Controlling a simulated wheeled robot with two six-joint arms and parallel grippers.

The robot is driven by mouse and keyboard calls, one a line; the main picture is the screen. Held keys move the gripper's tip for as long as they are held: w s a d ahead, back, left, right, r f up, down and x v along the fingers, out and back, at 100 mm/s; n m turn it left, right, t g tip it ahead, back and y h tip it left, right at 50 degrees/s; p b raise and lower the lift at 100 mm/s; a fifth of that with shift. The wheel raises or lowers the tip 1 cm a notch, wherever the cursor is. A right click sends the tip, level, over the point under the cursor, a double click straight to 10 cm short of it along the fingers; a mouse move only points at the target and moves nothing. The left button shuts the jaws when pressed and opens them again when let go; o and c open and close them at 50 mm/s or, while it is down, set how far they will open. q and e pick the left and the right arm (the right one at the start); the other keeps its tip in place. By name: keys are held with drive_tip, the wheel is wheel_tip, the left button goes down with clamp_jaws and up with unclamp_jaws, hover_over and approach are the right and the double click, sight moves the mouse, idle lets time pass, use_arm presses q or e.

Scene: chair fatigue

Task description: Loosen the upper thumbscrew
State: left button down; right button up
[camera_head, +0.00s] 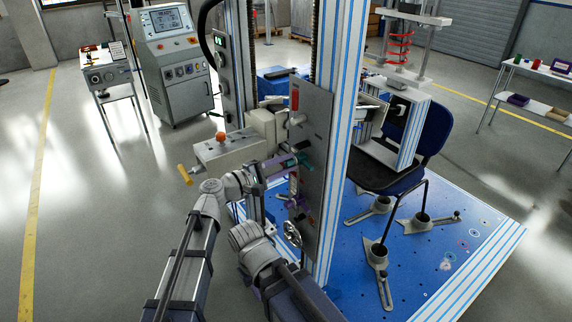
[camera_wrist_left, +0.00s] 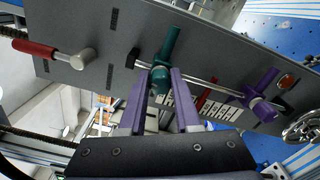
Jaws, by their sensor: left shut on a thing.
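The upper thumbscrew (camera_head: 306,158) is green and sits on the grey upright panel (camera_head: 317,115). In the left wrist view it is a green handle with a round knob (camera_wrist_left: 171,45) over a metal rod. My left gripper (camera_head: 285,164) has purple fingers, one on each side of the green knob, and is shut on it; it also shows in the left wrist view (camera_wrist_left: 159,88). A second, purple thumbscrew (camera_wrist_left: 259,88) sits farther along the panel to the right in that view. My right gripper cannot be made out.
A red-handled lever (camera_wrist_left: 40,50) sticks out of the panel. A metal handwheel (camera_head: 292,234) is low on it. A beige box with an orange knob (camera_head: 221,136) stands beside my left arm. A blue chair (camera_head: 430,130) stands behind the striped column (camera_head: 342,130).

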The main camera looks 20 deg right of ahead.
use_arm(q)
drive_tip(key=shift+n, duration=0.9)
drive_tip(key=c, duration=0.6)
unclamp_jaws()
drive_tip(key=v, duration=0.7)
drive_tip(key=shift+a, duration=0.4)
drive_tip(key=shift+s, duration=0.1)
